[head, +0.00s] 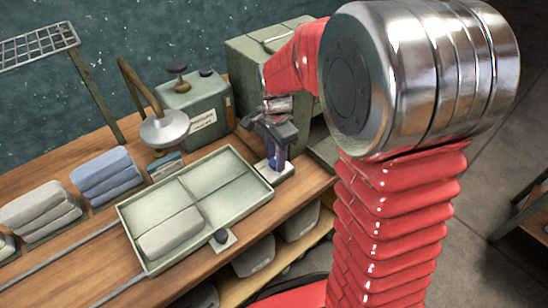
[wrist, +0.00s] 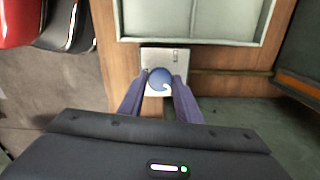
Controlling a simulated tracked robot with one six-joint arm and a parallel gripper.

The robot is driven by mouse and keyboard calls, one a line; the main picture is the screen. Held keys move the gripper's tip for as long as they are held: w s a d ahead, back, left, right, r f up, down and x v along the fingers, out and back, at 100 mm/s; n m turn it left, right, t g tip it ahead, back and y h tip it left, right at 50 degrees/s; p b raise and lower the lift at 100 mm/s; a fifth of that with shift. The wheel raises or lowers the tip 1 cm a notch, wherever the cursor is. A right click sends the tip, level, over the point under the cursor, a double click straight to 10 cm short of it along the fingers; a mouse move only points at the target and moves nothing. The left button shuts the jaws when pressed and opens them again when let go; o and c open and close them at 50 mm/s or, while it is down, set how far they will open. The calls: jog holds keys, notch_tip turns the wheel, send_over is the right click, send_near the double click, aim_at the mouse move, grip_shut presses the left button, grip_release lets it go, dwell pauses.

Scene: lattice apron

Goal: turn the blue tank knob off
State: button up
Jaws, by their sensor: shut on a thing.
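The blue knob (wrist: 157,76) is a round cap with a pale mark on its lower right side in the wrist view. It sits on a small pale square plate (wrist: 165,54), which also shows in the head view (head: 270,180) at the right end of the bench. My gripper (wrist: 160,83) points down, with one finger on each side of the knob, shut on it. In the head view my gripper (head: 276,164) stands over the plate, and its fingers mostly hide the knob.
A pale green divided tray (head: 130,219) with a folded grey cloth (head: 170,232) lies close left of the plate. A dark knob (head: 221,237) is at its front edge. Folded cloths (head: 105,175) lie left.

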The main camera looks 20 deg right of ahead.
jog(key=shift+s+f, duration=0.2)
jog(key=shift+s, duration=0.1)
dwell(0.4)
jog(key=o, duration=1.1)
jog(key=shift+w+r, duration=0.15)
jog(key=shift+c, duration=0.2)
jog(key=shift+r, duration=0.1)
notch_tip(320, 180, up, 14)
jog(key=shift+f, duration=0.25)
